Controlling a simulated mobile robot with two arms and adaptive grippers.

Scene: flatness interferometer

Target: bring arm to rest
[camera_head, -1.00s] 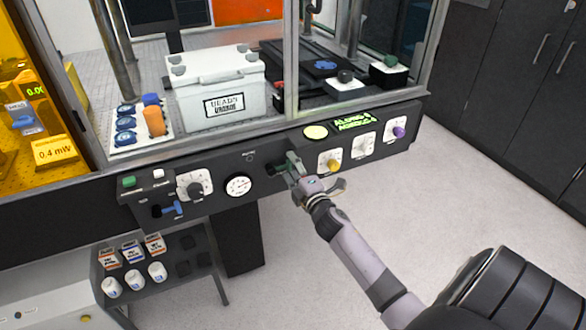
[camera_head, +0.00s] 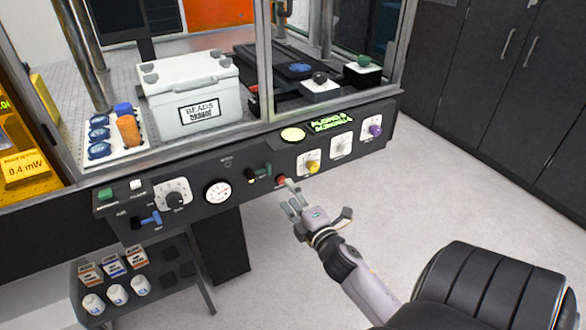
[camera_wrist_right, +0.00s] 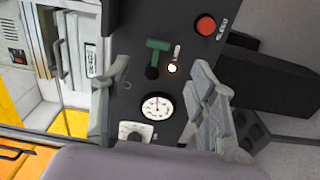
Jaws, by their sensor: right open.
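My right gripper (camera_head: 318,203) is open and empty in the head view, in front of and a little below the front panel. It stands apart from the red button (camera_head: 281,181) and the green valve handle (camera_head: 260,173). In the right wrist view my open gripper fingers (camera_wrist_right: 163,103) flank the dark panel. Between and beyond them are the green handle (camera_wrist_right: 158,46), the round gauge (camera_wrist_right: 157,106) and a lit yellowish lamp (camera_wrist_right: 172,68). The red button (camera_wrist_right: 206,25) lies at the upper right there. My left gripper is in no frame.
The front panel (camera_head: 235,208) also carries a blue lever (camera_head: 147,219), a white gauge (camera_head: 218,191) and several knobs. A glazed enclosure holds a white box (camera_head: 191,88). A low rack (camera_head: 150,290) stands below left. Open floor lies to the right, before dark cabinets (camera_head: 505,80).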

